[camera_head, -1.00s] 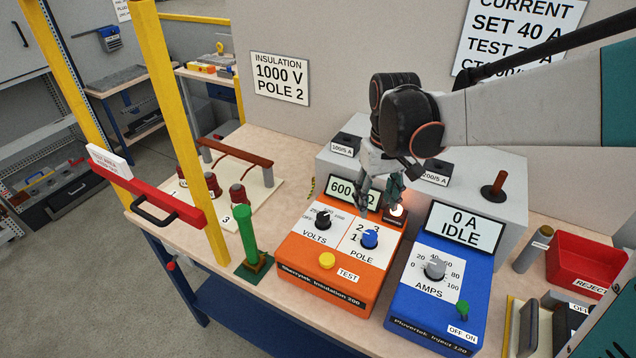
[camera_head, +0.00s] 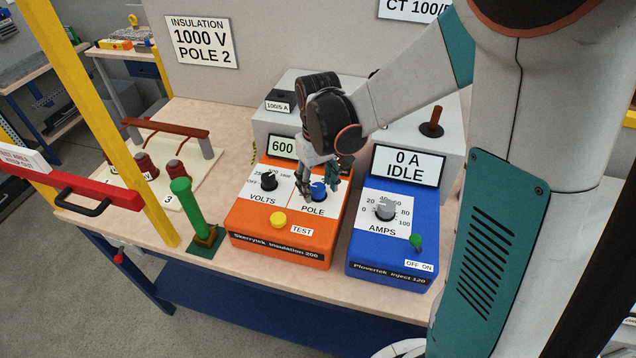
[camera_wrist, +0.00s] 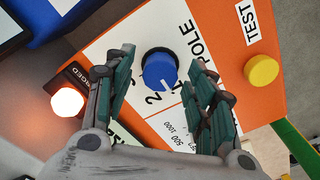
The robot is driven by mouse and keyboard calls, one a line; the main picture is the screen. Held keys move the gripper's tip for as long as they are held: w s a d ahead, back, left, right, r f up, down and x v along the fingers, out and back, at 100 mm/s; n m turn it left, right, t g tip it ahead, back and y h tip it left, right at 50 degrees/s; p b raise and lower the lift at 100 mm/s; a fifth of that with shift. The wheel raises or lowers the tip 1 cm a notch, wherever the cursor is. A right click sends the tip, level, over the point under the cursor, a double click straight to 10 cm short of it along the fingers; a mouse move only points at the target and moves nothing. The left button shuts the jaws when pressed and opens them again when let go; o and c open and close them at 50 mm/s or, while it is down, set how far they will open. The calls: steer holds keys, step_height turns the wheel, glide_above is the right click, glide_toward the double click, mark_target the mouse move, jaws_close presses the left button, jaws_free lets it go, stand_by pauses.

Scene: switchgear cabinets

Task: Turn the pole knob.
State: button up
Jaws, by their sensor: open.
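The blue pole knob (camera_head: 318,190) is on the orange insulation tester (camera_head: 284,246), above the word POLE. In the wrist view the knob (camera_wrist: 159,70) lies between the two teal-padded fingers of my gripper (camera_wrist: 160,88), with a gap on both sides. The knob's white mark points towards the digits, with a 2 close beside it; I cannot tell the exact setting. My gripper (camera_head: 318,184) is open just above the pole dial in the head view and partly hides it.
The black volts knob (camera_head: 268,182) and yellow test button (camera_head: 278,219) are close to the pole knob. A blue injector (camera_head: 390,257) reading 0 A IDLE stands to the right. A green post (camera_head: 188,208) stands to the left. A wall sign (camera_head: 201,41) reads INSULATION 1000 V POLE 2.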

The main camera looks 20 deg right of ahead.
steer(key=c, duration=1.1)
steer(key=shift+m, duration=0.4)
steer(key=m, duration=0.3)
steer(key=shift+m+b, duration=0.3)
steer(key=m, duration=0.4)
steer(key=shift+m, duration=0.3)
steer(key=o, duration=1.1)
